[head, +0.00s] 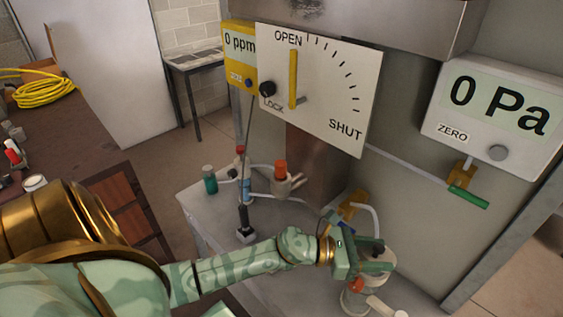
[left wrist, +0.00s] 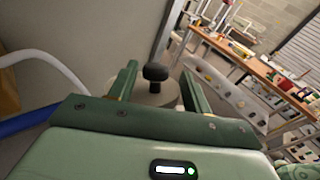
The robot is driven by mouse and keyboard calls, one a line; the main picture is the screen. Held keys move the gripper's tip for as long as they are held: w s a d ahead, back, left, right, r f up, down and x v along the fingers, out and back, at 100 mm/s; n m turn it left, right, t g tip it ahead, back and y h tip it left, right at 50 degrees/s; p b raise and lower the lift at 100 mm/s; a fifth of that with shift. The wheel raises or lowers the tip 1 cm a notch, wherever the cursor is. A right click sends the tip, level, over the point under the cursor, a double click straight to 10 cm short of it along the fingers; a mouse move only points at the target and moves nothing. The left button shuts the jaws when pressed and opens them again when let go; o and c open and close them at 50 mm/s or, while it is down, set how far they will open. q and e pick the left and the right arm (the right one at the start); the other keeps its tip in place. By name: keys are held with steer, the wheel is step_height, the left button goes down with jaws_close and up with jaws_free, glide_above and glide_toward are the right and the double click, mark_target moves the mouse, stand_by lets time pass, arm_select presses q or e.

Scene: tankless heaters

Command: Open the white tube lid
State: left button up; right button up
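A whitish round lid (left wrist: 146,98) with a black knob (left wrist: 155,72) shows in the left wrist view between my left fingers. In the head view the black knob (head: 378,247) stands at the top of a whitish tube-like fitting (head: 352,302) at the lower right. My left gripper (head: 378,262) reaches in over that fitting. In the left wrist view its two green fingers (left wrist: 160,84) are apart, one on each side of the lid. I cannot tell whether they touch it. The lid's far side is hidden. My right gripper is not in view.
A white OPEN/SHUT panel (head: 335,90) and a 0 Pa gauge (head: 500,115) hang above the bench. A green-handled lever (head: 468,197) sticks out at right. Bottles and a red-capped fitting (head: 281,180) stand left of the gripper. A white hose (left wrist: 45,58) curves close by.

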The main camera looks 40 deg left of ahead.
mark_target(362, 259)
arm_select(q)
steer(key=f+b, duration=0.1)
steer(key=b, duration=0.1)
steer(key=s+f+m+h+b, duration=0.1)
steer(key=b, duration=0.2)
steer(key=shift+a+f+t, duration=0.1)
steer(key=shift+a+t, duration=0.05)
steer(key=shift+t, duration=0.25)
steer(key=shift+s+a+r, duration=0.35)
steer(key=shift+s+a, duration=0.35)
steer(key=shift+a, duration=0.1)
steer(key=b+v, duration=0.3)
steer(key=v, duration=1.1)
steer(key=w+a+f+n+t+y, duration=0.1)
steer(key=a+f+n+y, duration=0.2)
steer(key=n, duration=0.9)
steer(key=w+a+f+n+t+y, duration=0.1)
steer(key=a+f+n+y, duration=0.3)
steer(key=f+n+y, duration=0.3)
steer(key=n+y, duration=0.4)
steer(key=n, duration=0.2)
steer(key=shift+f+t, duration=0.3)
steer(key=shift+f, duration=0.05)
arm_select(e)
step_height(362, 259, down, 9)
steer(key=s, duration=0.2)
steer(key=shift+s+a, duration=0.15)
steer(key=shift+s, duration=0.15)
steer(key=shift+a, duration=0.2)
